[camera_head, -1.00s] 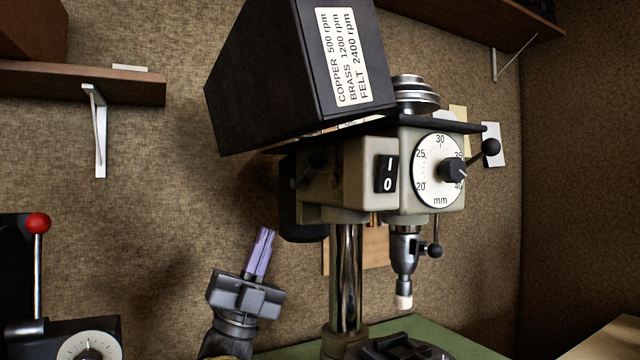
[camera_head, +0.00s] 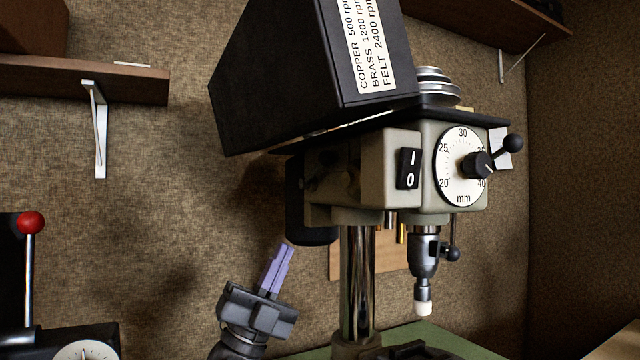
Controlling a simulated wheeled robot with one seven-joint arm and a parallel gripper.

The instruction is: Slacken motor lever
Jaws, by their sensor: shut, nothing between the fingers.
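The drill press (camera_head: 382,180) stands with its black belt cover (camera_head: 275,80) tilted up, showing the stepped silver pulley (camera_head: 440,88). A dark rounded body (camera_head: 310,212), which looks like the motor, sits behind the head on the left, mostly hidden. I cannot make out a motor lever on it. A black ball-ended handle (camera_head: 512,143) sticks out by the mm dial (camera_head: 460,167). My gripper (camera_head: 282,249) has its purple fingers together and empty, pointing up. In the picture it is below the motor and left of the silver column (camera_head: 358,285).
At left is a black device (camera_head: 65,340) with a red-knobbed lever (camera_head: 30,225). Shelves (camera_head: 90,80) hang on the wall.

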